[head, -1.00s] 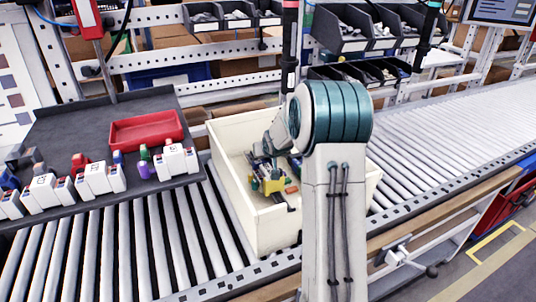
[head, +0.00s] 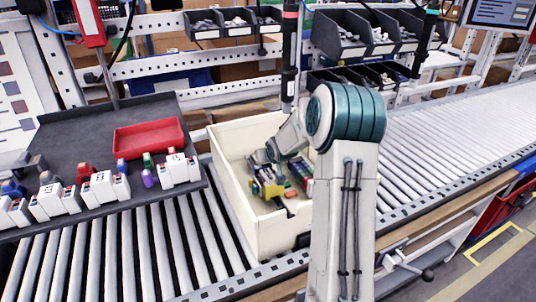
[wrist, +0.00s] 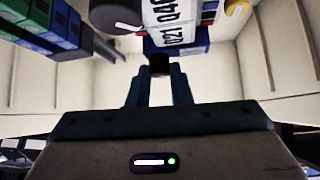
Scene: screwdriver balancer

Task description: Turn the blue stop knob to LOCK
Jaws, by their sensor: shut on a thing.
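My gripper (wrist: 158,88) is down inside the cream crate (head: 231,196). In the wrist view its two dark fingers are shut on a small dark round piece (wrist: 160,66). This piece sits just below a white labelled block with a blue part (wrist: 190,45). I cannot tell whether the dark piece is the blue stop knob, and no LOCK mark is legible. In the head view my wrist partly hides the fingertips and the coloured parts (head: 270,187) in the crate.
Green and blue blocks (wrist: 40,28) and a dark cylinder (wrist: 115,15) lie close to my fingers. The crate walls surround my gripper. A dark tool (head: 290,60) hangs behind the crate. A grey tray (head: 75,130) with a red bin (head: 148,137) stands left.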

